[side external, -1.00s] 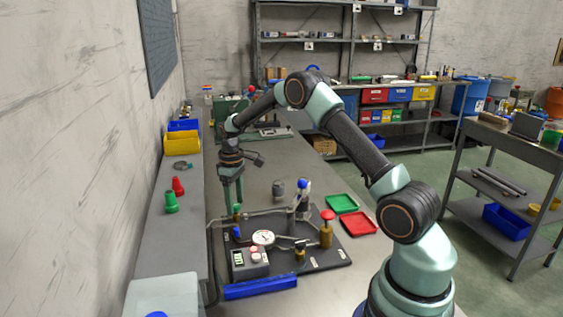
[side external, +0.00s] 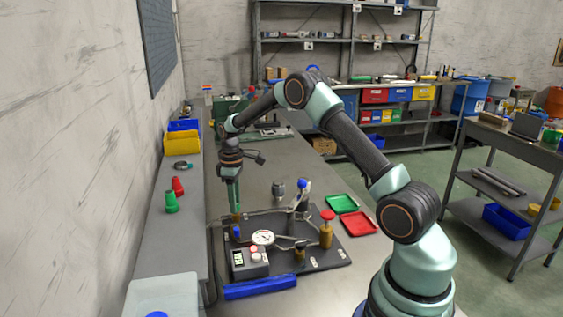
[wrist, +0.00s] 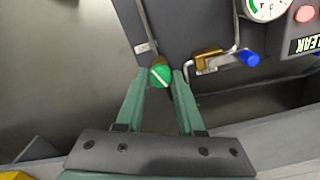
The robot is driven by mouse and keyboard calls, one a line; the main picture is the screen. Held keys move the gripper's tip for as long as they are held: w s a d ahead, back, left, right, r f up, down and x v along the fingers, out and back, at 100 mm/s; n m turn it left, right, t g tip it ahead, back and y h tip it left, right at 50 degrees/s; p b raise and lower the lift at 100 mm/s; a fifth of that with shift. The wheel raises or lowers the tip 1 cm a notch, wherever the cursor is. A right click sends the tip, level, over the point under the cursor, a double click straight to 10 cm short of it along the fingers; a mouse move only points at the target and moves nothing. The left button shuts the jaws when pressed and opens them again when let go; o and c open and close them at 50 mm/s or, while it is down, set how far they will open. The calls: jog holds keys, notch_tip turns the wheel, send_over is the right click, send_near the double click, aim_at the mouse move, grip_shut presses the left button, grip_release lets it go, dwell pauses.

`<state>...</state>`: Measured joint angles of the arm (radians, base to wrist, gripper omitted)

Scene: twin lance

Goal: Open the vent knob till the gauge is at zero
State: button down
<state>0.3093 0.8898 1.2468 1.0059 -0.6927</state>
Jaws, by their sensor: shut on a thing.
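The green knob (wrist: 160,76) has a white line across its top and sits at the edge of the dark board. My gripper (wrist: 162,76) is shut on the green knob, one finger on each side. In the side view my gripper (side external: 237,212) points down at the board's far left corner, and the knob is mostly hidden there. The white gauge (side external: 263,237) lies on the board. In the wrist view the gauge (wrist: 266,8) is cut off by the top edge; I cannot read where its needle stands.
A blue-handled valve (wrist: 249,58) is close to the knob's right. A grey box marked LEAK (side external: 250,262) stands at the board's near left. A red-topped brass part (side external: 327,229) stands at right. Green (side external: 341,202) and red (side external: 358,224) trays lie beyond the board.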

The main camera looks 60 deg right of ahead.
jog(key=n, duration=1.3)
jog(key=shift+n, duration=0.4)
dwell(0.3)
jog(key=c, duration=0.5)
grip_release()
jog(key=shift+r, duration=0.15)
notch_tip(320, 180, up, 12)
jog(key=shift+f, duration=0.1)
